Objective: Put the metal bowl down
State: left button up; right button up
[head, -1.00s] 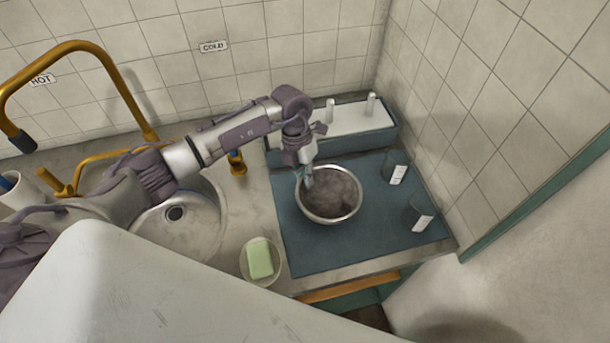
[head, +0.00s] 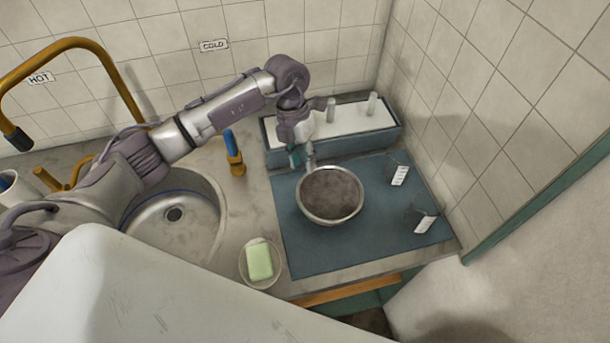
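The metal bowl (head: 330,214), round with a shiny rim and a dull grey inside, sits upright on the blue mat (head: 300,254) on the counter. My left gripper (head: 302,163) is just behind the bowl's rear left rim. Its two fingers show slightly apart, with a teal pad on one, and nothing shows between them. The fingertips are close to the rim; a small gap is hard to judge. My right gripper is out of view.
Two clear measured glasses (head: 397,172) and (head: 421,219) stand on the mat's right side. A blue-sided tray (head: 350,145) with white pegs lies behind. A soap dish (head: 261,264) and the sink (head: 176,225) are left. Tiled walls bound the back and right.

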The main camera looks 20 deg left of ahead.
pick_arm(q)
jog(key=s+b+v, duration=0.1)
jog(key=v, duration=0.5)
jog(key=shift+w, duration=0.5)
